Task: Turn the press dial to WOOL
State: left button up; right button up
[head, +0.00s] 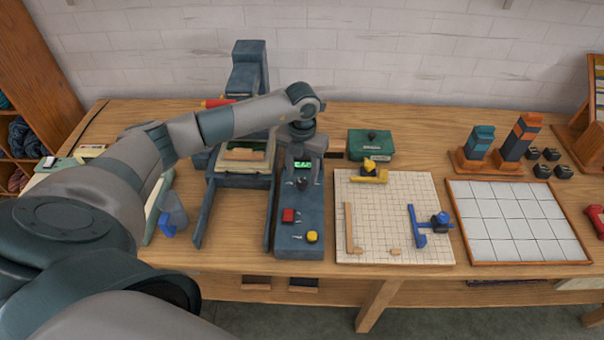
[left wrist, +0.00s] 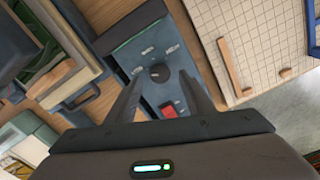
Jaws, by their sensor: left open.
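The press (head: 248,70) is a blue-grey frame at the back left of the bench, with its blue control panel (head: 299,236) to the right of its bed. A green display (head: 303,165) is lit, but I cannot read it for sure. The dark round dial (left wrist: 159,72) is on the panel with small white labels around it, too small to read; it also shows in the head view (head: 302,184). My left gripper (head: 303,183) is open, pointing down above the dial. In the left wrist view its fingers (left wrist: 158,88) lie on either side of the dial, apart from it. My right gripper is out of view.
A gridded board (head: 385,215) with yellow and blue tools lies to the right. A green box (head: 370,146) stands behind.

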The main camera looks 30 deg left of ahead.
aim_at(302, 182)
pick_arm(q)
jog(key=shift+f+p, duration=0.35)
jog(key=shift+f, duration=1.2)
jog(key=shift+c, duration=0.6)
jog(key=c, duration=0.9)
